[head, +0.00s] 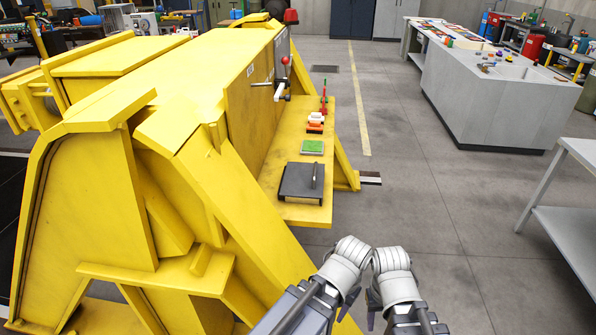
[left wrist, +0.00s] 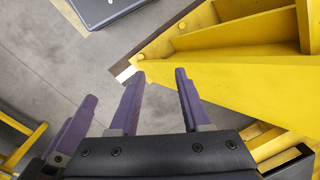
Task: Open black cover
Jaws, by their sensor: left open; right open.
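The black cover (head: 299,182) is a flat dark plate with an upright handle (head: 315,176). It lies on the near end of the yellow shelf (head: 308,213) along the side of the yellow machine. My left gripper (head: 349,300) and right gripper (head: 372,309) are close together at the bottom of the head view, in front of the shelf and apart from the cover. In the left wrist view my left gripper (left wrist: 158,80) is open with nothing between its fingers. The right gripper's fingers are small and partly hidden in the head view.
A green pad (head: 312,147), orange and white items (head: 315,122) and a red upright lever (head: 323,97) stand farther along the shelf. A sloping yellow brace (head: 245,225) is left of my arms. A grey workbench (head: 484,95) and table (head: 570,215) stand right. The floor between is clear.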

